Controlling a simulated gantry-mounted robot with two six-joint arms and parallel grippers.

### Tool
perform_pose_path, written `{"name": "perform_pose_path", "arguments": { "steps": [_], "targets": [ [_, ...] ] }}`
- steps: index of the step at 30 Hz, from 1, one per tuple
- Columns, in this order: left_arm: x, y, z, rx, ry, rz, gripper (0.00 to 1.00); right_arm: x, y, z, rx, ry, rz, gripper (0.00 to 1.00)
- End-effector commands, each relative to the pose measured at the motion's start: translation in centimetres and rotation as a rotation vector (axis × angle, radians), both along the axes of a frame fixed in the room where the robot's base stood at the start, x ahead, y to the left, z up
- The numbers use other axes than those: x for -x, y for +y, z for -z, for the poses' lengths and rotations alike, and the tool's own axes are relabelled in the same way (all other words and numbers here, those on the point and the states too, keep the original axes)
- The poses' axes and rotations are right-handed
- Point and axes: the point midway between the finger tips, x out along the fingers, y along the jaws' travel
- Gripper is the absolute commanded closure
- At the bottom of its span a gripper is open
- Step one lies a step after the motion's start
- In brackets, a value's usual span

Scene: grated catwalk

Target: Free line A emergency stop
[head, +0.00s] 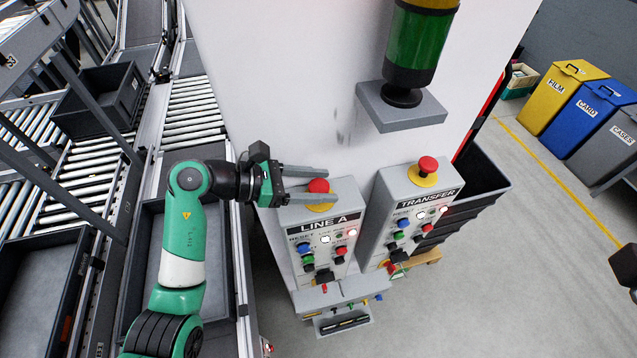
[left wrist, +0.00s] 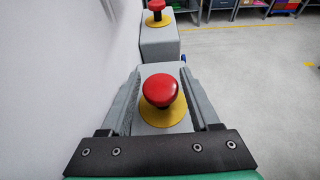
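The line A emergency stop (head: 318,186) is a red mushroom button on a yellow disc, on top of the grey LINE A box (head: 329,222). My left gripper (head: 325,181) is open, its two fingers on either side of the red button. In the left wrist view the red button (left wrist: 160,90) sits between the spread fingers, with a gap on each side. A like red button (head: 428,164) tops the TRANSFER box (head: 421,196) to the right; it also shows at the top of the left wrist view (left wrist: 156,6). A dark part at the right edge may be my right arm; its fingers do not show.
A white wall panel (head: 290,90) stands right behind the boxes. A green stack light (head: 415,45) on a grey bracket (head: 400,108) juts out above them. Small buttons cover the box fronts. Roller conveyors with grey totes lie left; bins stand far right.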

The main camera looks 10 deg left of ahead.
Motion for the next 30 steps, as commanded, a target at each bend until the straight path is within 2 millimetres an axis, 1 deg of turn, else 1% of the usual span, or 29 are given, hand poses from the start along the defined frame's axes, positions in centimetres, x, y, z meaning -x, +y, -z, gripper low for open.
{"name": "perform_pose_path", "arguments": {
  "steps": [2,5,12,15,18,22,30],
  "targets": [
    [0.1,0.4,-0.1,0.001,-0.001,-0.002,0.38,0.0,0.0,0.2,0.000,0.000,0.000,0.50],
    [0.7,1.6,-0.5,0.000,-0.002,-0.005,0.38,0.0,0.0,0.6,0.000,0.000,0.000,0.50],
    [3.2,6.3,-2.6,0.000,-0.005,-0.006,0.38,0.0,0.0,1.9,0.000,0.000,0.000,0.50],
    [4.1,7.8,-3.5,-0.001,-0.004,-0.004,0.38,0.0,0.0,2.3,0.000,0.000,0.000,0.50],
    [4.8,8.9,-4.1,0.000,-0.004,-0.002,0.38,0.0,0.0,2.5,0.000,0.000,0.000,0.50],
    [5.1,9.4,-4.4,0.001,-0.001,-0.001,0.38,0.0,0.0,2.5,0.000,0.000,0.000,0.50],
    [5.1,9.4,-4.5,0.001,0.000,0.000,0.38,0.0,0.0,2.5,0.000,0.000,0.000,0.50]
  ]
}}
